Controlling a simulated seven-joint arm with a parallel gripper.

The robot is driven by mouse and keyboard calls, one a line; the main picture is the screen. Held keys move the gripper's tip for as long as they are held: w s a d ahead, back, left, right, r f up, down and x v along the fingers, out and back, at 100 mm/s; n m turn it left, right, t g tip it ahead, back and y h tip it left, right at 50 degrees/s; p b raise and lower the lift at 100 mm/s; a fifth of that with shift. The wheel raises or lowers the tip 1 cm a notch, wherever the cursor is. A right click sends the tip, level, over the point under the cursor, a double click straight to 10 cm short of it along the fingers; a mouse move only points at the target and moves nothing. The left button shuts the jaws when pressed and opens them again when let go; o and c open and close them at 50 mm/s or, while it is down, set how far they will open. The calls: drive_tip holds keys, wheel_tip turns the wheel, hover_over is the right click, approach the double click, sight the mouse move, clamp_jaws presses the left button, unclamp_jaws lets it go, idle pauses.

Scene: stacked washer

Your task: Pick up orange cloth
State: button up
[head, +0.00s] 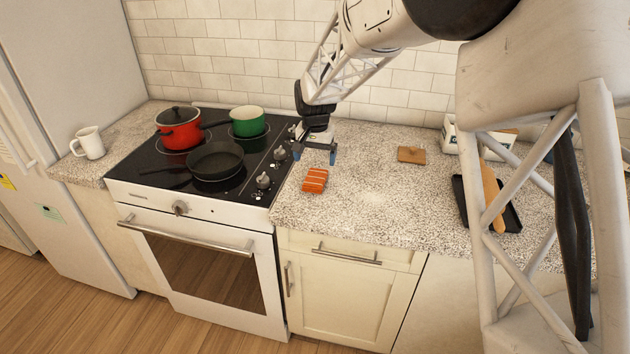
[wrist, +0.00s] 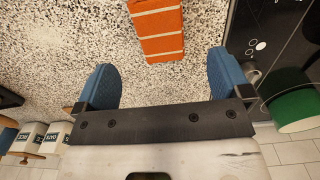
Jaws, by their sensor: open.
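The orange cloth (head: 315,180) with pale stripes lies folded on the speckled counter (head: 370,203), just right of the stove. It also shows in the wrist view (wrist: 158,30), at the top and cut off by the frame edge. My gripper (head: 316,156) is open, with blue fingertips above the counter, a little behind the cloth in the head view. In the wrist view the two fingers (wrist: 162,85) are wide apart with nothing between them, and the cloth lies beyond their tips.
The black stovetop (head: 213,143) holds a red pot (head: 179,132), a green pot (head: 248,124) and a dark pan (head: 215,163). A brown block (head: 411,155) lies right of my gripper. A black tray (head: 507,212) with a wooden rolling pin is farther right. The counter between is clear.

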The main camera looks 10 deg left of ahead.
sight(315, 177)
drive_tip(key=shift+f, duration=1.3)
drive_tip(key=shift+w+f, duration=0.15)
drive_tip(key=shift+f, duration=2.45)
drive_tip(key=c, duration=1.1)
drive_tip(key=shift+o, duration=0.2)
drive_tip(key=shift+r, duration=0.15)
